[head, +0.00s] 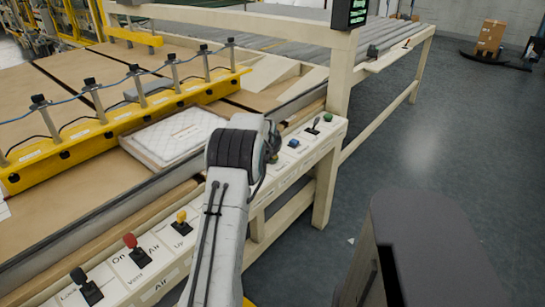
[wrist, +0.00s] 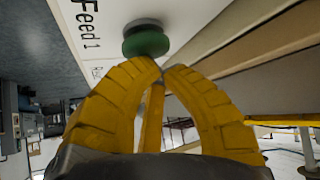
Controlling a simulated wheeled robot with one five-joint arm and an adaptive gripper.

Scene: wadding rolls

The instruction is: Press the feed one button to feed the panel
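The green feed one button (wrist: 146,42) sits on a white control strip with "Feed 1" printed beside it. In the wrist view, my gripper (wrist: 161,70) has its yellow fingers drawn together at the tips, with nothing held. The tips are very close to the button's edge; I cannot tell if they touch it. The white quilted panel (head: 175,135) lies flat on the machine bed, left of my arm.
The control strip (head: 299,161) also carries a blue button (head: 293,143), a black lever (head: 314,124), and red (head: 131,242), yellow (head: 182,216) and black (head: 84,281) levers. A yellow bar (head: 120,121) with clamps crosses the bed.

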